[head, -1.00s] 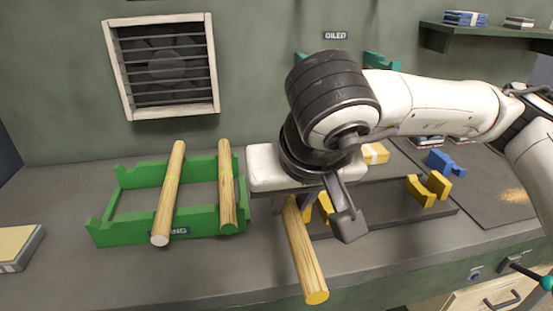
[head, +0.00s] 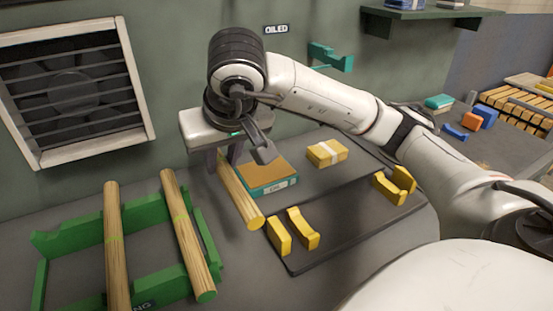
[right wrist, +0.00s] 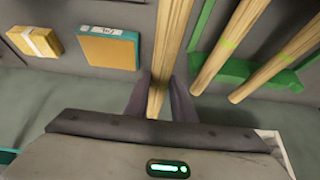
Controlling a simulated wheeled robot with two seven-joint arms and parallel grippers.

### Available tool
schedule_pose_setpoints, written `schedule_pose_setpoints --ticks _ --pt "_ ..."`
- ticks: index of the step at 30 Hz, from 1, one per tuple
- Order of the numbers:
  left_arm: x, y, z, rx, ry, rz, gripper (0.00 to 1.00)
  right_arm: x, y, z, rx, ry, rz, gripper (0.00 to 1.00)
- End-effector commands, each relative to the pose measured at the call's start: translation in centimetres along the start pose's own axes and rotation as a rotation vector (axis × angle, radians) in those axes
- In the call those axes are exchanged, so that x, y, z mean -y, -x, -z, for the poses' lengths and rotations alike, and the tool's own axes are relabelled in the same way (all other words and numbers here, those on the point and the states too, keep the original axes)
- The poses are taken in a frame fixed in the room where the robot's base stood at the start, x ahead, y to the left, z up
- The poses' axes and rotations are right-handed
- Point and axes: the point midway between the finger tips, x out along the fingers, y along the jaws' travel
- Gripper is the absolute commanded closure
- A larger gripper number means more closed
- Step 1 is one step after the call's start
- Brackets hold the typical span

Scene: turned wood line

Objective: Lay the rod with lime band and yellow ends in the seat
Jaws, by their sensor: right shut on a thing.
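My right gripper (head: 236,162) is shut on a wooden rod (head: 241,199) with a yellow near end, held by its far part. Yellow notched blocks stand on a dark board (head: 345,240): a near-left pair (head: 292,232) and a far-right pair (head: 395,186), apparently the seat. The held rod's near end is just left of the near-left pair. My left gripper is not in view.
A green rack (head: 50,243) at left holds two lime-banded rods, a left one (head: 116,260) and a right one (head: 186,235). A teal-edged box (head: 270,182) and a yellow block with a pale band (head: 327,152) lie behind the board. The board's middle is clear.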

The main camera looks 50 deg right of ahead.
Motion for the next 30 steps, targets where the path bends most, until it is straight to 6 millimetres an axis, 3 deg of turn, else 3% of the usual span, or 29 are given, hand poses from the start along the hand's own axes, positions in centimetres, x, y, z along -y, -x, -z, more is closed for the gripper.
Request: schedule_pose_setpoints --ticks 5,21,30 --pt "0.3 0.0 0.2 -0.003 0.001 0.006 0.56 -0.8 -2.0 -0.7 0.007 -0.002 -0.011 1.00" --pt "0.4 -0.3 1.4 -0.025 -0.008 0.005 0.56 -0.8 -8.4 -4.4 0.005 -0.002 -0.009 1.00" --pt "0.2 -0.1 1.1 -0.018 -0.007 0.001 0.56 -0.8 -9.0 -4.7 0.001 -0.003 -0.008 1.00"
